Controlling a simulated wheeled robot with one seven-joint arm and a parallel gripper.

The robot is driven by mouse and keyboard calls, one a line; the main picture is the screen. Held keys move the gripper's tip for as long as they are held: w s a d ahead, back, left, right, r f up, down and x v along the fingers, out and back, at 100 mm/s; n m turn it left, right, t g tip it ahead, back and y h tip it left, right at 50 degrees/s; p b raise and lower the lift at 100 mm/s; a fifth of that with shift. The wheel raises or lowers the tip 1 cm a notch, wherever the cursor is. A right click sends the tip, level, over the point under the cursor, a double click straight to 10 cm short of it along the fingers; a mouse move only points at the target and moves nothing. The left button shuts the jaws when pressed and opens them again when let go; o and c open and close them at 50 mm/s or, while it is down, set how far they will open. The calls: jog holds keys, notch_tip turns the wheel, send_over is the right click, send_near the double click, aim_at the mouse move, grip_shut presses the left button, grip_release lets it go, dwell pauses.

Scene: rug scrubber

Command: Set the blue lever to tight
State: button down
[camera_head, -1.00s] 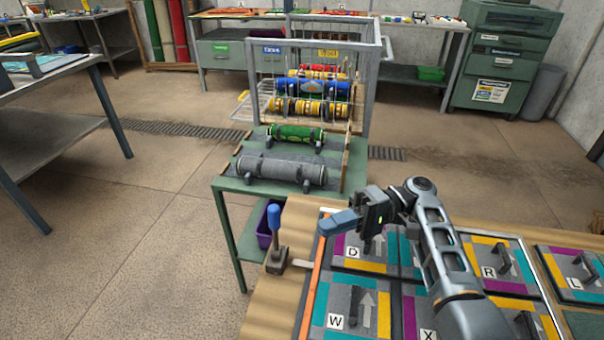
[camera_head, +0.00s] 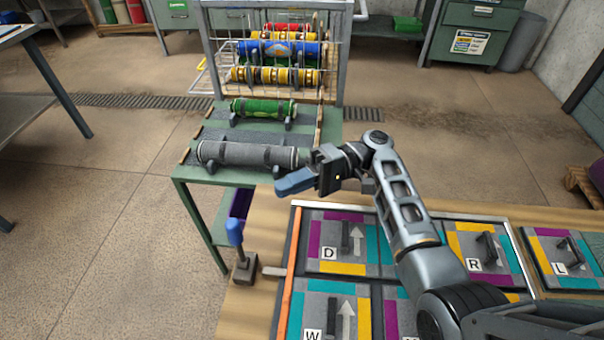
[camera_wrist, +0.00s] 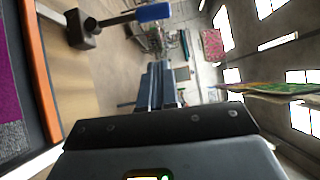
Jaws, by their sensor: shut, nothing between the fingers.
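The blue lever (camera_head: 235,233) stands upright on a dark base block (camera_head: 244,268) at the left edge of the wooden table. It also shows at the top of the wrist view, where its blue handle (camera_wrist: 152,13) joins a dark shaft and base (camera_wrist: 82,30). My gripper (camera_head: 280,187) is shut and empty. It is held above the table, to the right of the lever and farther back, apart from it. In the wrist view my gripper's fingers (camera_wrist: 155,88) point away from the camera. No tight marking can be read near the lever.
An orange strip (camera_head: 286,290) edges the board of patterned, lettered tiles (camera_head: 338,242) right of the lever. A green stand with grey and green rollers (camera_head: 247,154) is behind. A rack of coloured rollers (camera_head: 277,50) stands farther back. Floor left of the lever is clear.

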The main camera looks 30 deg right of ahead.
aim_at(239, 246)
jog(key=s+a+p, duration=0.3)
jog(key=a, duration=0.5)
jog(key=shift+s+r, duration=0.15)
jog(key=shift+r, duration=0.05)
jog(key=shift+a+b, duration=0.15)
jog(key=shift+b, duration=0.15)
